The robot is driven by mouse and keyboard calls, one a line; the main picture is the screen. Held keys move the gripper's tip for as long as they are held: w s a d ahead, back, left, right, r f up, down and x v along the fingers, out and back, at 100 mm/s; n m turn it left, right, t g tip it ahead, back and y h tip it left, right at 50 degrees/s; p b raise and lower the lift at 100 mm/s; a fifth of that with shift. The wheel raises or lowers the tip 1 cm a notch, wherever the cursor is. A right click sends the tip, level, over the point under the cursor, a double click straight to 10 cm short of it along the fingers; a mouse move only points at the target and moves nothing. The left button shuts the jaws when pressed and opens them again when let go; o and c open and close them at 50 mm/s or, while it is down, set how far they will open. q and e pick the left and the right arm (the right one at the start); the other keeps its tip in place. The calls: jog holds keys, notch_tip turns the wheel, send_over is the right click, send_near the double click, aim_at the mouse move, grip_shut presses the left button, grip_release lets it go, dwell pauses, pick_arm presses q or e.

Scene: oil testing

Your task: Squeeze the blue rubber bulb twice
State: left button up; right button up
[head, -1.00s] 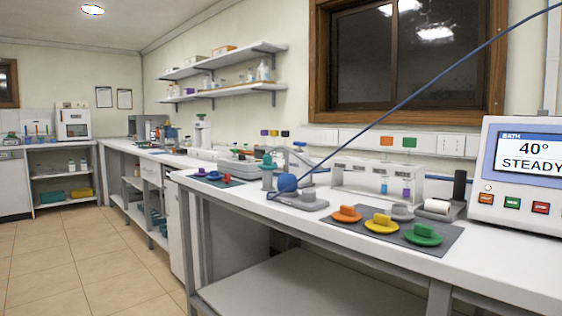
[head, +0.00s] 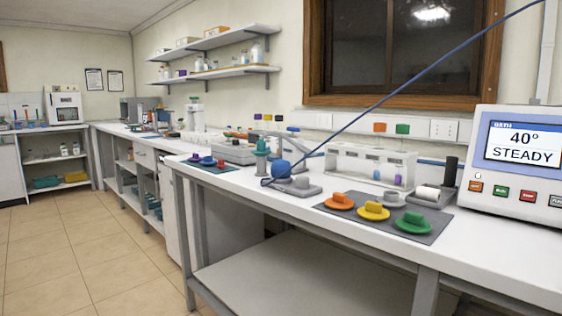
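The blue rubber bulb (head: 281,169) is a small round ball near the front edge of the long white bench, in the middle of the head view. It sits beside a grey base plate (head: 305,190) with a round knob. A dark blue tube or cord (head: 430,71) runs from near the bulb up to the top right corner, and a loop of it lies by the bulb. Neither of my grippers shows in the head view, and nothing is seen touching the bulb.
A grey mat (head: 438,229) holds orange, yellow and green knobs. A bath unit (head: 515,160) reading "40° STEADY" stands at the right. The tiled floor (head: 70,250) at left is clear.

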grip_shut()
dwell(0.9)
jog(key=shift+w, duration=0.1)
